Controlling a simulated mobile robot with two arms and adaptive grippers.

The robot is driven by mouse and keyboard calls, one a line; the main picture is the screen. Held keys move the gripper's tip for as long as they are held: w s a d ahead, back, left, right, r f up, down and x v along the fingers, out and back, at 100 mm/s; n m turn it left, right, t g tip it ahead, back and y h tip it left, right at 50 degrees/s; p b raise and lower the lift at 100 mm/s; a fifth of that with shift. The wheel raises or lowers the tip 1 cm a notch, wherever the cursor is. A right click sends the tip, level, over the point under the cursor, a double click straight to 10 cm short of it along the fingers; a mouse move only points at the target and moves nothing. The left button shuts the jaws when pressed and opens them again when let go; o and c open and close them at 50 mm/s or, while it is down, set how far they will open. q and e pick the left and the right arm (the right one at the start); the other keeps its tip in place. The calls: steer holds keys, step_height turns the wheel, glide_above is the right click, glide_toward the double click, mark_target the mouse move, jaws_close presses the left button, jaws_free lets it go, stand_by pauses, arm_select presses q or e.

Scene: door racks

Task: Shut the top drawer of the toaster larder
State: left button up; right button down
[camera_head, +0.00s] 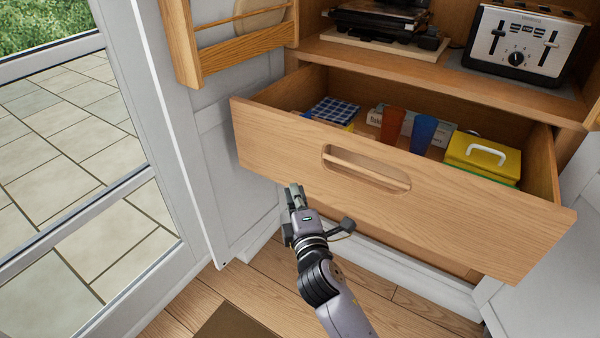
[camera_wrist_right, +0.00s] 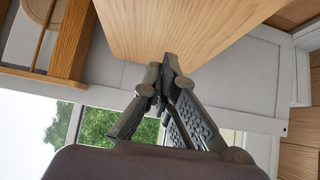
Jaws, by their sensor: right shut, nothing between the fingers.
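The top drawer (camera_head: 450,210) of the toaster larder is pulled out, its wooden front facing me with an oval cut-out handle (camera_head: 366,168). Inside it are an orange cup (camera_head: 392,125), a blue cup (camera_head: 423,132), a yellow box (camera_head: 482,158) with a white handle, and a dark checked cloth (camera_head: 335,109). My right gripper (camera_head: 295,192) is shut and empty, in front of the lower left part of the drawer front. In the right wrist view its fingertips (camera_wrist_right: 169,65) show close to the wooden drawer front (camera_wrist_right: 180,25); contact cannot be told. My left gripper is not in view.
The toaster (camera_head: 522,43) stands on the shelf above the drawer. An open larder door with a wooden rack (camera_head: 240,50) is at the left, beside a glazed white door (camera_head: 140,180). Wooden floor (camera_head: 275,270) lies below, with a dark mat (camera_head: 235,322).

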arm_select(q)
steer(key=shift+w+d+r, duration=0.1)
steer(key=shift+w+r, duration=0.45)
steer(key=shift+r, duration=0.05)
arm_select(e)
steer(key=shift+w+d, duration=0.25)
steer(key=shift+w, duration=1.1)
steer(key=shift+w+d, duration=0.3)
steer(key=shift+w, duration=1.1)
steer(key=shift+w+d, duration=0.25)
steer(key=shift+w, duration=1.1)
steer(key=shift+w, duration=0.1)
